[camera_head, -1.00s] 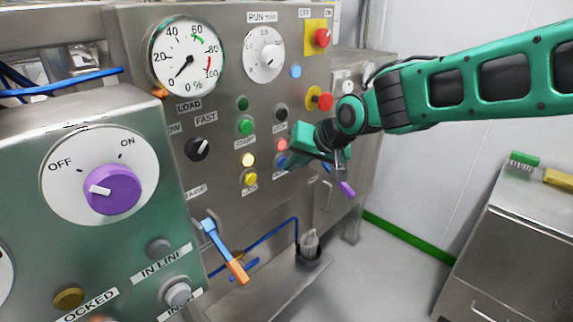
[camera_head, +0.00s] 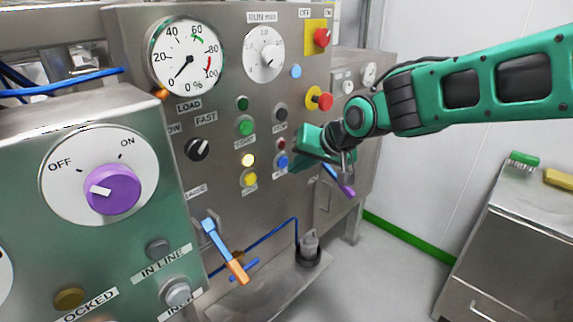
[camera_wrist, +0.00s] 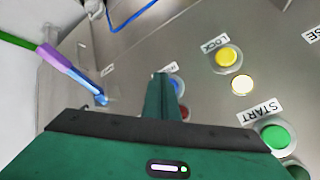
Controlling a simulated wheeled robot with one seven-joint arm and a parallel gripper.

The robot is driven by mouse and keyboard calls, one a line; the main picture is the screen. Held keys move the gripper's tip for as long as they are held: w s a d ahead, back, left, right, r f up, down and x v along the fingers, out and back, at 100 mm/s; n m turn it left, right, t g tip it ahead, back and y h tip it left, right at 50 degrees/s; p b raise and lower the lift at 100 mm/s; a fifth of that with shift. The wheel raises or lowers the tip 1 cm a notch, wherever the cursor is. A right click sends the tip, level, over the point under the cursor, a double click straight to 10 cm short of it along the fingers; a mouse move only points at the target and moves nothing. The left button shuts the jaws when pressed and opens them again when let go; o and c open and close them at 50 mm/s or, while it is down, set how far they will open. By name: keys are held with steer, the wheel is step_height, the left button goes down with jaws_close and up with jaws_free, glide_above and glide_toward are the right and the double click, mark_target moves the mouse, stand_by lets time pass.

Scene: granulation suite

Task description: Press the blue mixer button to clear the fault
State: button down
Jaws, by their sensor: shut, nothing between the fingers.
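The blue button (camera_head: 282,161) sits low on the steel mixer panel, under a small dark red lamp (camera_head: 281,144) that looks unlit. In the wrist view my shut fingers (camera_wrist: 161,78) point at the panel and partly cover the blue button (camera_wrist: 177,83). The dark red lamp (camera_wrist: 185,113) shows beside them. The remaining gap to the panel is hard to judge.
A green start button (camera_head: 245,126), a yellow lock button (camera_head: 249,179) and a lit lamp (camera_head: 248,160) are left of the blue button. A red emergency stop (camera_head: 323,101) is above right. A blue handle with an orange end (camera_head: 226,252) sticks out below.

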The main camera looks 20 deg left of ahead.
steer(key=shift+s+d, duration=0.35)
steer(key=shift+d, duration=0.4)
steer(key=shift+s+d, duration=0.3)
steer(key=shift+d, duration=0.5)
steer(key=shift+s+d, duration=0.35)
steer(key=shift+d, duration=0.4)
